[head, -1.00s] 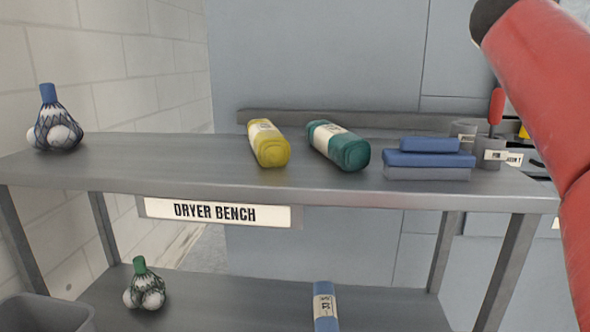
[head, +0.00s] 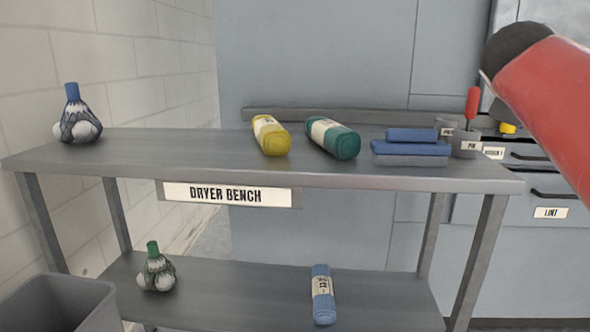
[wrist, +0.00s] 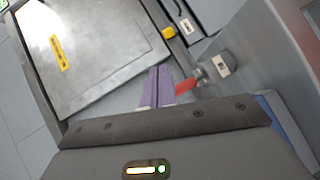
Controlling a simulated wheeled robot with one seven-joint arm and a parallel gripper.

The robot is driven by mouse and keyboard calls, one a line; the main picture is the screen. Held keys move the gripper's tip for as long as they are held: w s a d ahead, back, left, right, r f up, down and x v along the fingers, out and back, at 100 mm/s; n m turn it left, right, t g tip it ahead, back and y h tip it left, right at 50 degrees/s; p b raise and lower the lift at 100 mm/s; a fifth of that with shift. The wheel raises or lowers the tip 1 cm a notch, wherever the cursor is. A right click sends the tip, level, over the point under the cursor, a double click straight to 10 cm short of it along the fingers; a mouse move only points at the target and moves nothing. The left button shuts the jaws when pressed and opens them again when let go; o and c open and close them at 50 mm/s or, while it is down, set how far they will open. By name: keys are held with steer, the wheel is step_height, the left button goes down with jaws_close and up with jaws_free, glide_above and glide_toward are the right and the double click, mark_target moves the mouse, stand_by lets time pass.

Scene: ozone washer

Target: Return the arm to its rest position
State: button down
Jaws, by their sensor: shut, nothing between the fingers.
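My gripper (wrist: 158,72) shows in the wrist view with its two pale purple fingers together and nothing between them. It hangs in front of a red-handled tool (wrist: 186,86) and a labelled grey cup (wrist: 222,64) on the bench. I cannot tell how far it is from them. In the head view, the red link of my arm crosses the right edge, and my gripper is out of that view.
A grey bin (head: 60,300) stands lower left.

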steer(key=s+a+f+m+g+y, duration=0.2)
steer(key=s+a+f, duration=0.4)
steer(key=f, duration=0.5)
steer(key=s+a+f+m+g+y+p, duration=0.1)
steer(key=s+a+f+y, duration=0.4)
steer(key=f, duration=0.7)
steer(key=s+a+f+m+g+y+p, duration=0.1)
steer(key=s+a+f+m+g+y, duration=0.1)
steer(key=s+a+f, duration=0.7)
step_height(320, 180, down, 3)
steer(key=shift+a+f+m+g+y, duration=0.15)
steer(key=shift+a+m+g+y, duration=0.15)
steer(key=shift+a+m+y, duration=0.55)
steer(key=shift+s+a, duration=0.1)
